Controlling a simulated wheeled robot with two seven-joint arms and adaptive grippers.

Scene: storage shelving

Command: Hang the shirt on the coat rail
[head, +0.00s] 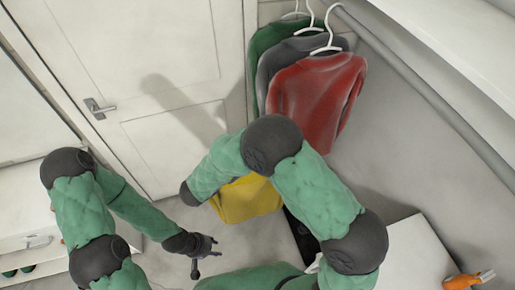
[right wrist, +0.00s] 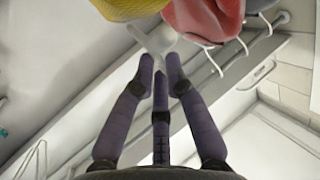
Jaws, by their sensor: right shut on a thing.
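The yellow shirt (head: 247,200) shows in the head view, partly hidden behind my right arm. In the right wrist view its yellow cloth (right wrist: 130,8) is at the top left. My right gripper (right wrist: 160,62) is shut on a white hanger (right wrist: 160,40) next to the yellow cloth; the head view hides this gripper behind the arm. The coat rail (head: 430,95) runs diagonally at the upper right and also crosses the right wrist view (right wrist: 222,75). My left gripper (head: 205,252) is open and empty, low over the floor, away from the shirt.
A red shirt (head: 315,95), a grey shirt (head: 285,60) and a green shirt (head: 265,40) hang at the rail's far end. The nearer rail stretch is bare. A door (head: 130,60) stands at the back left. An orange-handled object (head: 462,282) lies at the lower right.

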